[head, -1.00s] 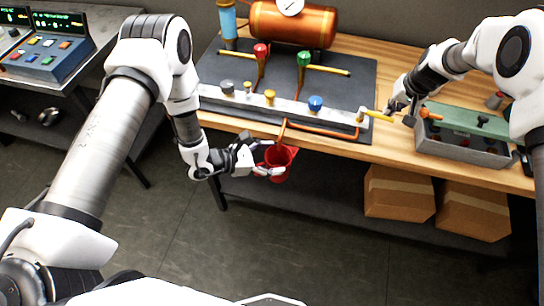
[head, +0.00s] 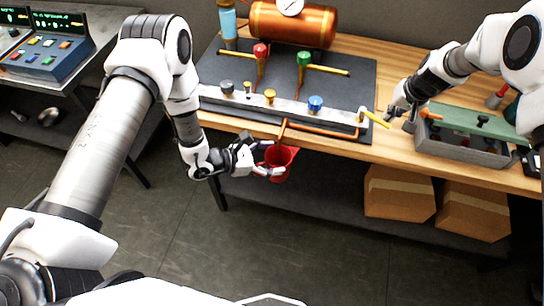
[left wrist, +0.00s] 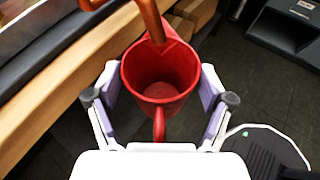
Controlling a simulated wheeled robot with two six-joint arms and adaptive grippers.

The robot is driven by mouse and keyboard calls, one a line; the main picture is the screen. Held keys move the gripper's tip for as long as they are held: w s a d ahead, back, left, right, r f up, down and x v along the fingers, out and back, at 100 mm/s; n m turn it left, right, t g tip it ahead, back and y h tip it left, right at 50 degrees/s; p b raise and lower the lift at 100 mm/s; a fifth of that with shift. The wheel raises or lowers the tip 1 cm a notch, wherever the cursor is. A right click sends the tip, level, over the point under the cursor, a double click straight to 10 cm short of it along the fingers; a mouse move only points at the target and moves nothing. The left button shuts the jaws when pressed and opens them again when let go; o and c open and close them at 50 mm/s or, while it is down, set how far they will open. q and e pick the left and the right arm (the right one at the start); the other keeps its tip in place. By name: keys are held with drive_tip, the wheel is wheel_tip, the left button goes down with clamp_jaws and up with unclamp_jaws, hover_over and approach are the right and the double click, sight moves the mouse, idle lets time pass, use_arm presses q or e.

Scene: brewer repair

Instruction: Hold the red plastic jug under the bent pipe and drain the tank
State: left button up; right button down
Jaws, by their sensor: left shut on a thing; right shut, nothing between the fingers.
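The red plastic jug (head: 281,165) hangs upright just off the bench's front edge. My left gripper (head: 268,159) is shut on it; in the left wrist view the fingers (left wrist: 160,112) flank the jug (left wrist: 160,100). The copper bent pipe (head: 283,129) comes over the bench edge, and its lower end (left wrist: 152,22) hangs over the jug's mouth. No stream shows, and I see no clear liquid inside. The copper tank (head: 285,27) with a round gauge stands at the back. My right gripper (head: 396,114) is shut and empty beside a yellow lever (head: 376,119); contact is unclear.
A metal manifold (head: 245,100) with several coloured knobs lies along the dark mat. A grey toolbox (head: 460,147) with a green lid stands right of my right gripper. Cardboard boxes (head: 398,194) sit on the lower shelf. The floor in front is clear.

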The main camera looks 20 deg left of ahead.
drive_tip(key=shift+s+a, duration=0.1)
drive_tip(key=shift+s, duration=0.4)
drive_tip(key=shift+s+a, duration=0.2)
drive_tip(key=shift+s, duration=0.35)
drive_tip(key=shift+s+a, duration=0.2)
drive_tip(key=shift+s, duration=0.15)
drive_tip(key=shift+w+d, duration=0.35)
drive_tip(key=shift+w, duration=0.2)
drive_tip(key=shift+r, duration=3.55)
idle(2.5)
